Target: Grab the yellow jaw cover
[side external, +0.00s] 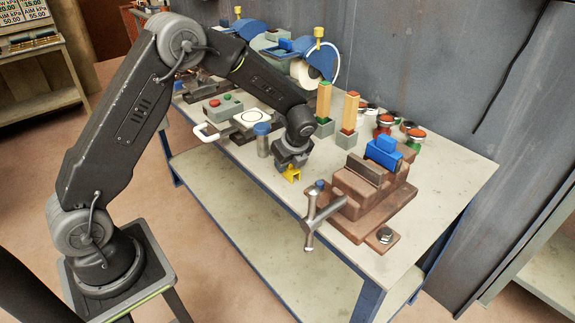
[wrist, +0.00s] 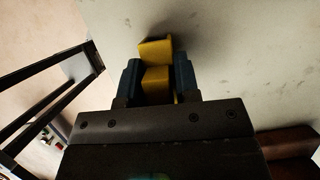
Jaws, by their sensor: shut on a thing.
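The yellow jaw cover (side external: 291,173) is at the tip of my gripper (side external: 291,162), over the front part of the workbench. In the wrist view the yellow jaw cover (wrist: 155,52) sits between the two dark blue fingers of my gripper (wrist: 156,80). The fingers are shut on it from both sides. Part of the cover is hidden by the fingers and the gripper body. I cannot tell whether it touches the bench top. A brown vise (side external: 362,200) stands to the right, with a blue jaw cover (side external: 384,152) on its back jaw.
The workbench (side external: 440,180) has free room at its right end. A grey cylinder with a blue top (side external: 262,140) stands just left of my gripper. Two upright wood-coloured posts (side external: 350,112) and several red-topped items (side external: 385,122) stand behind. The vise handle (side external: 312,225) juts over the front edge.

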